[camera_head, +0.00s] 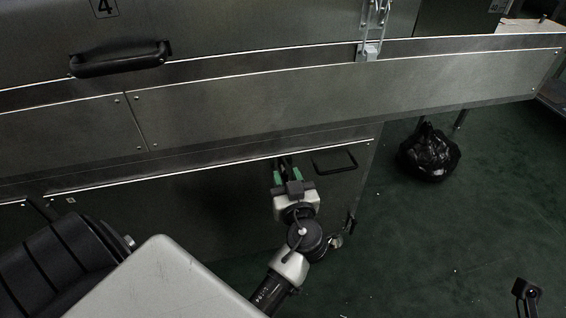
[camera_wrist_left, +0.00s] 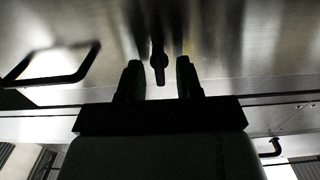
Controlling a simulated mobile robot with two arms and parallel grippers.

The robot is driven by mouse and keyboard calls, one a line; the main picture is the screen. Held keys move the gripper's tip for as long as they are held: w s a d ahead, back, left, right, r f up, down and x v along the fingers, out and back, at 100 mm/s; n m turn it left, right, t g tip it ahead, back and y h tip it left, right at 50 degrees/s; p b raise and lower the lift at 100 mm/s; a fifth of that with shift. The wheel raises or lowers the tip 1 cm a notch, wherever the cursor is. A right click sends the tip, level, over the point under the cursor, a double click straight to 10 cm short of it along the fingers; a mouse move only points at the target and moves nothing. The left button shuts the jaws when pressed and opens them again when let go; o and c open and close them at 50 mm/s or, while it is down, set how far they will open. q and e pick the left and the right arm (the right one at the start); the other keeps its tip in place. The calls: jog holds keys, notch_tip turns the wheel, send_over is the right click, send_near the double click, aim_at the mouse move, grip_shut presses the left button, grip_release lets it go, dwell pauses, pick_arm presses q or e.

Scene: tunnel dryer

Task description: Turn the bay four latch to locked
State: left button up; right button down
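My left gripper (camera_head: 285,164) is raised against the lower metal panel (camera_head: 225,205), its fingers spread. In the left wrist view, the two dark fingers of my left gripper (camera_wrist_left: 160,72) stand apart. A dark latch lever (camera_wrist_left: 158,66) comes down from the panel between the fingertips, with gaps visible on both sides. In the head view my gripper hides most of this lever. The number 4 label (camera_head: 104,8) is on the upper panel at top left. I cannot tell whether the lever is in its locked position. My right gripper is not in view.
A black loop handle (camera_head: 334,161) is on the lower panel, right of my gripper. A bigger black handle (camera_head: 120,58) and a metal toggle clasp (camera_head: 370,48) are higher up. A black bag (camera_head: 429,153) lies on the green floor (camera_head: 460,230), which is mostly clear at right.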

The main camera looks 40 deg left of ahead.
pick_arm(q)
jog(key=shift+w, duration=0.1)
grip_shut()
